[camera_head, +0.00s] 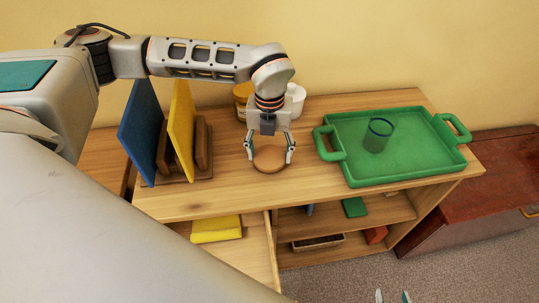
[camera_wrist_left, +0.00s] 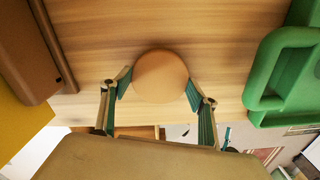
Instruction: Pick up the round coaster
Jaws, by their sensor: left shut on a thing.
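The round coaster (camera_head: 269,160) is a flat tan wooden disc on the shelf top, between the book rack and the green tray. It also shows in the left wrist view (camera_wrist_left: 160,76). My left gripper (camera_head: 270,155) points down from above and is shut on the coaster, one finger at each side of its edge. I cannot tell whether the coaster is clear of the wood. My right gripper (camera_head: 392,297) shows only its fingertips at the bottom edge of the head view; they are apart, with nothing seen between them.
A green tray (camera_head: 345,127) with a green glass (camera_head: 378,134) stands to the right. A rack (camera_head: 176,180) with blue and yellow boards stands to the left. Yellow (camera_head: 243,97) and white (camera_head: 295,99) containers are behind the gripper. Bare wood lies in front of the coaster.

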